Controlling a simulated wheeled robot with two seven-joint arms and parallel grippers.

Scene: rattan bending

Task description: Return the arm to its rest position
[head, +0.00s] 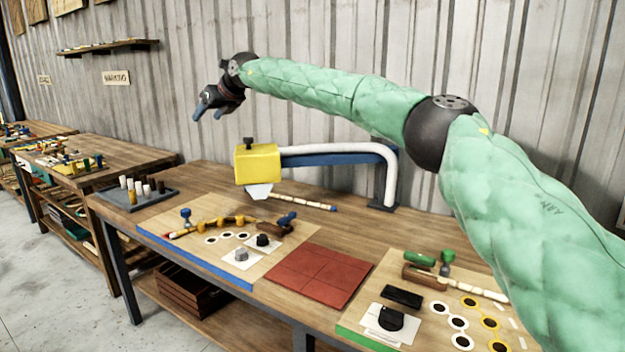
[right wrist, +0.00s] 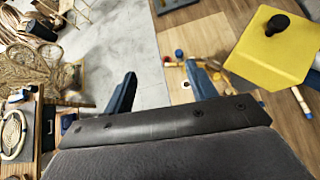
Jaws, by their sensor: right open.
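My right arm, in a green padded sleeve, reaches from the right of the head view across the bench to the upper left. Its gripper (head: 212,108) hangs in the air above the bench's back left, left of the yellow box-shaped tool head (head: 257,163). In the right wrist view the two blue fingers of the gripper (right wrist: 160,88) are spread apart with nothing between them. The yellow tool head (right wrist: 275,45) shows there at the upper right, apart from the fingers. My left gripper is in neither view.
The tool head sits on a white and blue arm (head: 340,152) fixed to the bench. A board with a bent rattan piece (head: 225,222), a red mat (head: 318,274) and a grey peg tray (head: 138,196) lie on the bench. A corrugated wall (head: 330,40) stands behind.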

